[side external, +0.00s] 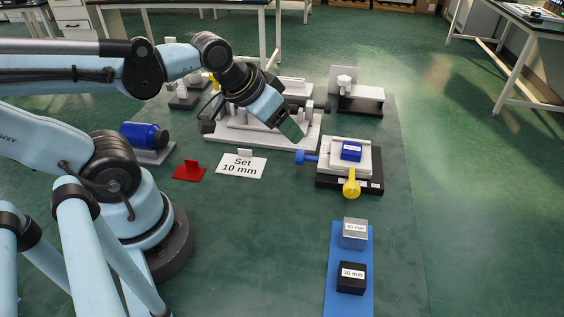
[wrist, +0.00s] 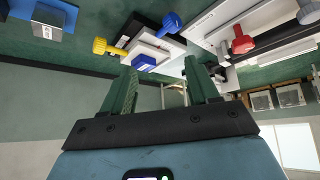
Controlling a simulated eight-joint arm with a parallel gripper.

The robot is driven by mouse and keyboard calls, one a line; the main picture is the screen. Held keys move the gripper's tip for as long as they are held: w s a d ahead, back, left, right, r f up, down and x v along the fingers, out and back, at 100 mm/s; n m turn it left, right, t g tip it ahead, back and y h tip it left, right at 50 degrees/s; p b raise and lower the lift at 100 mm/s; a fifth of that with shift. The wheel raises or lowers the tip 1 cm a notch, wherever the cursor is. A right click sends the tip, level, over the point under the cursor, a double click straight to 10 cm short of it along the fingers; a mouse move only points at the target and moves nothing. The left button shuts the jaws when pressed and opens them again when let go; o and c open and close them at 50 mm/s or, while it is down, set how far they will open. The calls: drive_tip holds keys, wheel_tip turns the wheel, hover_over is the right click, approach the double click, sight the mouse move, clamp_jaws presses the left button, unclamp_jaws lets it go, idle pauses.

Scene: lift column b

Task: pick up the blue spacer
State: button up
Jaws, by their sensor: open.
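The blue spacer (side external: 351,151) is a small blue block with a white label. It lies on the white top of a stage (side external: 363,167) with a black base. In the wrist view the blue spacer (wrist: 143,62) shows just beyond the left finger. My gripper (side external: 292,128) has green fingers and is held in the air to the left of the stage, apart from the spacer. In the wrist view my gripper (wrist: 160,68) is open, with nothing held between its fingers.
A blue knob (side external: 307,158) and a yellow knob (side external: 351,187) stick out from the stage. A "Set 10 mm" card (side external: 241,167) and a red piece (side external: 188,171) lie left. A silver block (side external: 355,234) and a black block (side external: 351,278) stand on a blue strip (side external: 337,300) in front.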

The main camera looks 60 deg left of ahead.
drive_tip(key=w+f+n+h, duration=0.1)
drive_tip(key=w+n+h, duration=0.1)
drive_tip(key=n, duration=0.5)
drive_tip(key=w+f+n+h, duration=0.1)
drive_tip(key=w+n+h, duration=0.2)
drive_tip(key=n, duration=0.3)
drive_tip(key=w+a+f+n+h, duration=0.1)
drive_tip(key=w+n+h, duration=0.1)
drive_tip(key=n, duration=0.5)
drive_tip(key=shift+w+f+n+h, duration=0.3)
drive_tip(key=shift+w+f, duration=0.05)
drive_tip(key=n, duration=0.1)
drive_tip(key=a+n+t+h, duration=0.1)
drive_tip(key=n, duration=0.1)
drive_tip(key=n+t+h, duration=0.1)
drive_tip(key=shift+w+a+n, duration=0.3)
drive_tip(key=shift+w+n, duration=0.05)
drive_tip(key=shift+n, duration=0.05)
approach(361, 150)
drive_tip(key=x, duration=0.3)
drive_tip(key=shift+w+r, duration=0.1)
drive_tip(key=shift+w, duration=0.1)
drive_tip(key=shift+x, duration=2.7)
drive_tip(key=shift+s, duration=0.1)
drive_tip(key=c, duration=0.7)
